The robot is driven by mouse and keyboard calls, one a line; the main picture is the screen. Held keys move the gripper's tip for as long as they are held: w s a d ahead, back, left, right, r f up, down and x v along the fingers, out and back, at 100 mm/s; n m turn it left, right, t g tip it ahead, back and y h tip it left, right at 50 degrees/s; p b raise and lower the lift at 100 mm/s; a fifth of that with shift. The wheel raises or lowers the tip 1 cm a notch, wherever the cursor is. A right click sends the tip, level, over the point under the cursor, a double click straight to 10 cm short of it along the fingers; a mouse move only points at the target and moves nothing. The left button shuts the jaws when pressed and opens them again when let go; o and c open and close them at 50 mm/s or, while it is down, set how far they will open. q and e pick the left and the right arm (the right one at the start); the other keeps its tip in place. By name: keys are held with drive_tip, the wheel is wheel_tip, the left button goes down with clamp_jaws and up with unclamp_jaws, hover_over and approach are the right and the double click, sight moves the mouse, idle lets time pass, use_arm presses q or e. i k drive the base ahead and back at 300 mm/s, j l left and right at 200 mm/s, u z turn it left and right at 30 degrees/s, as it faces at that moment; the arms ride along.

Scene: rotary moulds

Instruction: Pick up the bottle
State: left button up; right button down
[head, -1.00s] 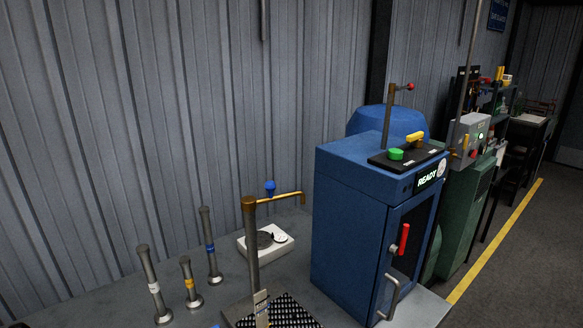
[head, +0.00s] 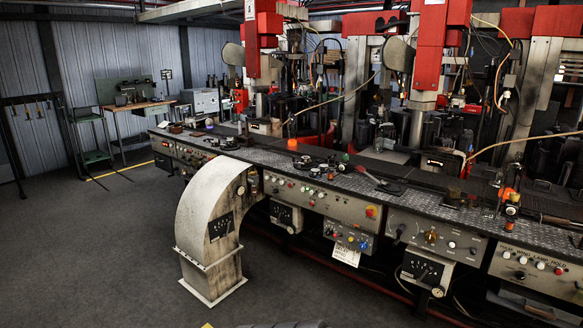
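I cannot make out a bottle for certain in the head view. Several small items stand on the long console bench and are too small to tell apart. Among them are an orange item (head: 292,144) near the middle and an orange and dark item (head: 510,196) at the right. Neither of my grippers is in view, so I cannot see whether they are open or shut.
A long machine console (head: 330,210) with buttons and gauges crosses the view. A curved pale housing (head: 212,215) juts out in front of it. Red and grey machines (head: 432,50) stand behind. A workbench (head: 140,106) is at the back left. The floor at left is clear.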

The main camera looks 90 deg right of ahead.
sight(494, 189)
drive_tip(key=l+z, duration=0.2)
drive_tip(key=z, duration=0.85)
drive_tip(key=j+z, duration=0.1)
drive_tip(key=z, duration=0.4)
drive_tip(key=k+z, duration=0.15)
drive_tip(key=z, duration=0.3)
drive_tip(key=j+z, duration=0.1)
drive_tip(key=z, duration=0.4)
drive_tip(key=k+z, duration=0.15)
drive_tip(key=z, duration=0.8)
drive_tip(key=k+l+z, duration=0.15)
drive_tip(key=z, duration=0.35)
drive_tip(key=i+j, duration=0.5)
drive_tip(key=i, duration=0.25)
drive_tip(key=z, duration=0.05)
